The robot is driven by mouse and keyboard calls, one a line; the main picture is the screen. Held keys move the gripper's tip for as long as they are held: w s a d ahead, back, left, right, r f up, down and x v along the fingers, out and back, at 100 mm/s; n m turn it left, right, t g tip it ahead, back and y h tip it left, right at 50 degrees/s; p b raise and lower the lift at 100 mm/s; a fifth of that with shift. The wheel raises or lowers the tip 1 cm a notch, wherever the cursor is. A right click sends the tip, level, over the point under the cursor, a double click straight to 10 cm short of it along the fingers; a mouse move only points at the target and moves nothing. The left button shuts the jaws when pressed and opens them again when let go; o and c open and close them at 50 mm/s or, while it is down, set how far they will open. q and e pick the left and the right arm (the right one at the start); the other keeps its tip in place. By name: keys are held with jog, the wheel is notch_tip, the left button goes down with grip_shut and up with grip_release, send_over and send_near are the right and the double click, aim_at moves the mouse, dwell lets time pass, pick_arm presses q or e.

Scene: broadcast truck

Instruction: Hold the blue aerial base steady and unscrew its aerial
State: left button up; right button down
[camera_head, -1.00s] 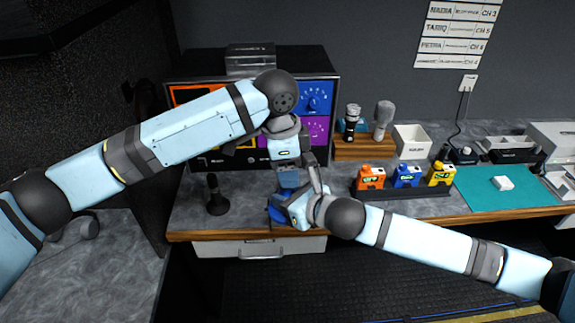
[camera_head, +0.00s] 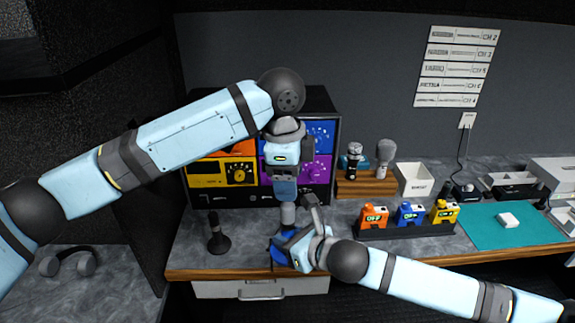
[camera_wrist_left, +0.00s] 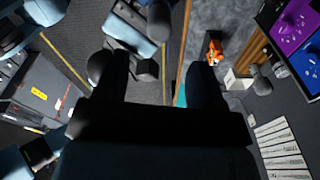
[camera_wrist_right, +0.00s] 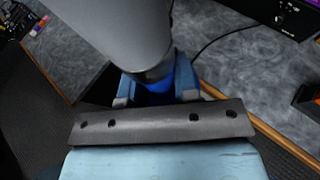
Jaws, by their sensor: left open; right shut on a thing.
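The blue aerial base (camera_head: 279,243) is at the front edge of the desk, mostly hidden by my right gripper (camera_head: 285,240). That gripper is shut on it; in the right wrist view the blue part (camera_wrist_right: 156,88) sits between the fingers. A thick grey shaft (camera_head: 288,212), apparently the aerial, stands upright from the base; it also fills the top of the right wrist view (camera_wrist_right: 115,35). My left gripper (camera_head: 285,190) is open, pointing down just above the shaft. I cannot tell whether its fingers overlap the shaft. I cannot pick out the aerial in the left wrist view.
A black aerial on a round foot (camera_head: 217,235) stands just left on the desk. A rack of coloured units (camera_head: 238,173) is behind. Orange, blue and yellow packs (camera_head: 410,214) stand in a row to the right, before a white bin (camera_head: 414,179). Headphones (camera_head: 70,262) lie at lower left.

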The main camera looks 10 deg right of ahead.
aim_at(287, 205)
pick_arm(q)
notch_tip(287, 205, up, 5)
jog(key=m, duration=0.4)
jog(key=shift+m+y, duration=0.3)
jog(key=shift+y, duration=0.1)
notch_tip(287, 205, down, 12)
jog(key=shift+a+r, duration=0.1)
jog(key=shift+a, duration=0.05)
jog(key=shift+c, duration=0.3)
jog(key=c, duration=1)
jog(key=n, duration=0.3)
jog(key=shift+s+n, duration=0.1)
jog(key=shift+n, duration=0.3)
jog(key=shift+c, duration=0.3)
jog(key=n, duration=0.3)
